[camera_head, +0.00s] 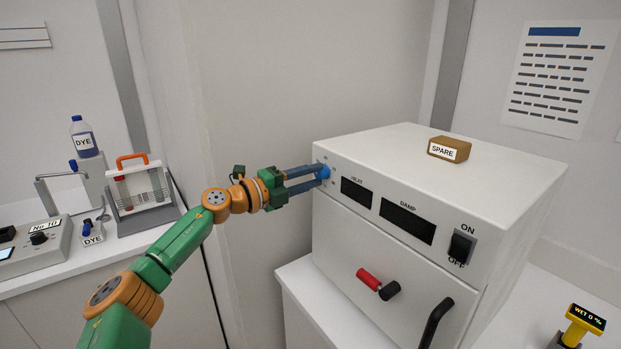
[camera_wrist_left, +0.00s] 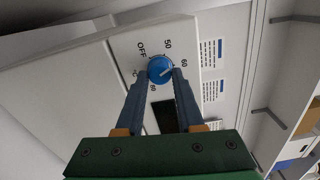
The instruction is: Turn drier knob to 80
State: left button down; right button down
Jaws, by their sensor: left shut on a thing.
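The drier (camera_head: 390,270) is a white box with a front panel, on the right in the head view. Its blue knob (camera_head: 322,173) is at the panel's upper left. My left gripper (camera_head: 318,177) is shut on the knob, a finger on each side. In the left wrist view the blue knob (camera_wrist_left: 160,69) sits between the fingertips (camera_wrist_left: 160,73). Its pale pointer line seems to point right, roughly toward the 60 mark. OFF, 50 and 60 are readable around it; a mark below is partly covered by the fingers. My right gripper is not in view.
The drier's two displays (camera_head: 406,221) are dark. An ON/OFF switch (camera_head: 462,246), a red and black handle (camera_head: 378,284) and a dark door handle (camera_head: 436,322) are on its front. A SPARE block (camera_head: 449,149) lies on top. A yellow WET meter (camera_head: 583,322) stands at lower right.

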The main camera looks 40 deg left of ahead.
pick_arm(q)
jog(key=m+b, duration=0.1)
jog(key=m, duration=0.2)
jog(key=shift+m, duration=0.4)
jog(key=m+b, duration=0.1)
jog(key=m, duration=0.2)
jog(key=shift+m, duration=0.3)
jog(key=m+b, duration=0.1)
jog(key=m, duration=0.2)
jog(key=shift+a+f+m, duration=0.1)
jog(key=shift+m, duration=0.2)
jog(key=m+b, duration=0.2)
jog(key=m, duration=0.2)
jog(key=shift+m, duration=0.3)
jog(key=m+b, duration=0.1)
jog(key=m, duration=0.2)
jog(key=shift+m, duration=0.3)
jog(key=m, duration=0.3)
jog(key=shift+a+m+b, duration=0.1)
jog(key=shift+m+b, duration=0.2)
jog(key=shift+b, duration=0.1)
jog(key=m, duration=0.3)
jog(key=m+b, duration=0.1)
jog(key=m, duration=0.2)
jog(key=shift+w+r, duration=0.1)
jog(key=shift+r, duration=0.1)
jog(key=shift+m, duration=0.4)
